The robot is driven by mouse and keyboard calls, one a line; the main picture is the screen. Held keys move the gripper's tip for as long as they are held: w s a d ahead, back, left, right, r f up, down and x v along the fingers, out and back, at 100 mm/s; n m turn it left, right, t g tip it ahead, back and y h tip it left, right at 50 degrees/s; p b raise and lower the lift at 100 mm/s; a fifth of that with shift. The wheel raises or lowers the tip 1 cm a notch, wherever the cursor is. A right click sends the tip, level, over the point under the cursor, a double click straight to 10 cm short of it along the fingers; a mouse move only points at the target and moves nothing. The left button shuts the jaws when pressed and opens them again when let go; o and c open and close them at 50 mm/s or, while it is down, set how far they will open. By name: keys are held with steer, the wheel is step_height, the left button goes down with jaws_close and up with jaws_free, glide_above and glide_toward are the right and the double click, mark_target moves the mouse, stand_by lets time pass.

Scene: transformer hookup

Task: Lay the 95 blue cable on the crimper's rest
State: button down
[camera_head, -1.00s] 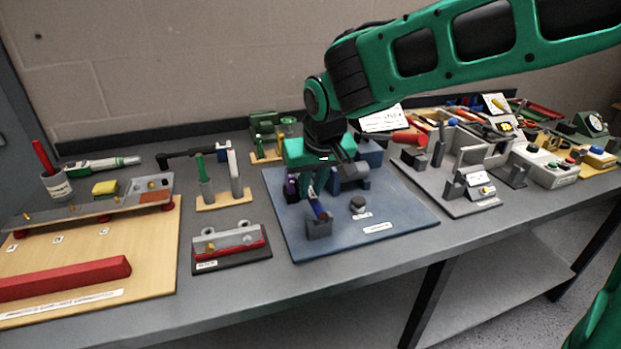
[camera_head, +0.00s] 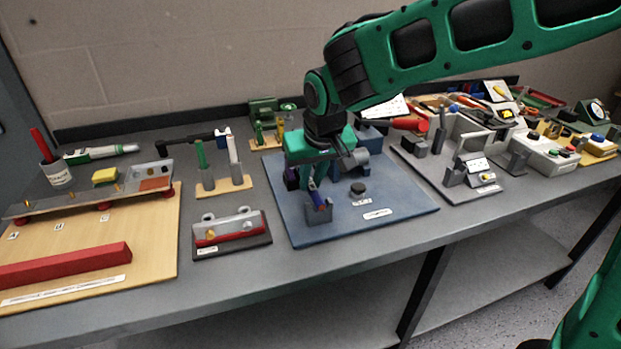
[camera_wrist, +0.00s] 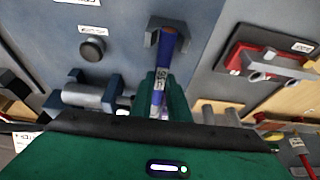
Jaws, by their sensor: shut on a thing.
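My gripper (camera_wrist: 160,92) is shut on the blue cable (camera_wrist: 167,48), which carries a white tag reading 95. The cable's blue end reaches into the grey notched rest (camera_wrist: 151,37) in the wrist view. I cannot tell whether it touches the bottom of the notch. In the head view, my gripper (camera_head: 311,178) is low over the blue crimper board (camera_head: 400,215). The blue cable (camera_head: 318,201) slants from it to the rest (camera_head: 319,215) near the board's front edge. The crimper (camera_wrist: 90,95), with a grey cylinder between blue blocks, is beside the gripper; the gripper partly hides it.
A black knob (camera_head: 358,188) stands on the board right of the rest. Left are a red and grey fixture (camera_head: 232,234) and a stand with upright cables (camera_head: 222,177). A grey station (camera_head: 470,170) stands to the right.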

steer(key=shift+f, duration=0.25)
stand_by(0.5)
steer(key=c, duration=1.6)
jaws_free()
steer(key=shift+r, duration=0.1)
steer(key=shift+r, duration=3.4)
